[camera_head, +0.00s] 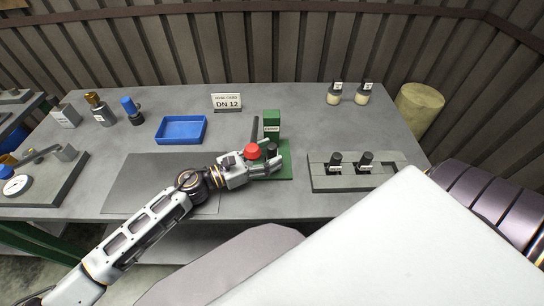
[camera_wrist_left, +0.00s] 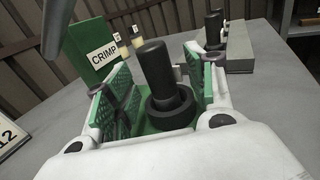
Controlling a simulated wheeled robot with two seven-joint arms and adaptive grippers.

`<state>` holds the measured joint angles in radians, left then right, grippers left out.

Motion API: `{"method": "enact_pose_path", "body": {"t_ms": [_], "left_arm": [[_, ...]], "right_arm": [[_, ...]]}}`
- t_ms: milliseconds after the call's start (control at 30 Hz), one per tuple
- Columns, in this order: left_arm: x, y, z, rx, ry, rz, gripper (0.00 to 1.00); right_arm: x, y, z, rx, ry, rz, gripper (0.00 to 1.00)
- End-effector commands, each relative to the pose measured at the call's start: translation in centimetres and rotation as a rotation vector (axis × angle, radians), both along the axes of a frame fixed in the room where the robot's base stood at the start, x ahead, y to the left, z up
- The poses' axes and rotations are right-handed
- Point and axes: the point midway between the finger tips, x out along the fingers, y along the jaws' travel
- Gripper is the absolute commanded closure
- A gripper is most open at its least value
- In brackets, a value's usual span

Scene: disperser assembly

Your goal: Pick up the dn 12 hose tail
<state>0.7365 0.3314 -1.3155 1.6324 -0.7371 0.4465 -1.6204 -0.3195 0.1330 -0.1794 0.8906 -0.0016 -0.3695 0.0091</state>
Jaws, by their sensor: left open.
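My left gripper (camera_head: 274,168) is open at the green crimp station (camera_head: 271,119), low over its base. In the left wrist view the open fingers (camera_wrist_left: 158,88) have green pads and stand on both sides of an upright black part (camera_wrist_left: 154,62) with a wide round collar. The part's top also shows in the head view (camera_head: 272,149). No label on it is readable, so I cannot tell whether it is the DN 12 hose tail. Two black fittings with small white labels, a left one (camera_head: 335,160) and a right one (camera_head: 366,160), stand in a grey rack (camera_head: 320,178). My right gripper is not in view.
A red knob (camera_head: 252,151) and dark lever are beside the left gripper. A DN 12 sign (camera_head: 227,102) and blue tray (camera_head: 181,130) stand behind. Two labelled bottles (camera_head: 348,93) are at the back right. A gauge fixture (camera_head: 45,178) is at the left.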

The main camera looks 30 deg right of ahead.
Motion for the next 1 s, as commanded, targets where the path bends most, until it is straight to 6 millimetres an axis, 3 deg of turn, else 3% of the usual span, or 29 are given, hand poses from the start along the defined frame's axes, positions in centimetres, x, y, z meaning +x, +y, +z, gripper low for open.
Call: {"method": "enact_pose_path", "body": {"t_ms": [200,700,1000], "left_arm": [[-0.14,-1.34,0.0,0.0,0.0,0.0,0.45],[-0.15,-1.45,-0.02,0.0,-0.001,0.0,0.45],[-0.13,-1.44,-0.02,0.0,-0.001,0.0,0.81]], "right_arm": [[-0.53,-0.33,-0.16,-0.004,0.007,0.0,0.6],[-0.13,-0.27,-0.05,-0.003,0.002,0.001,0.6],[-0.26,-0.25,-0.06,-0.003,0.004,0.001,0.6]]}}
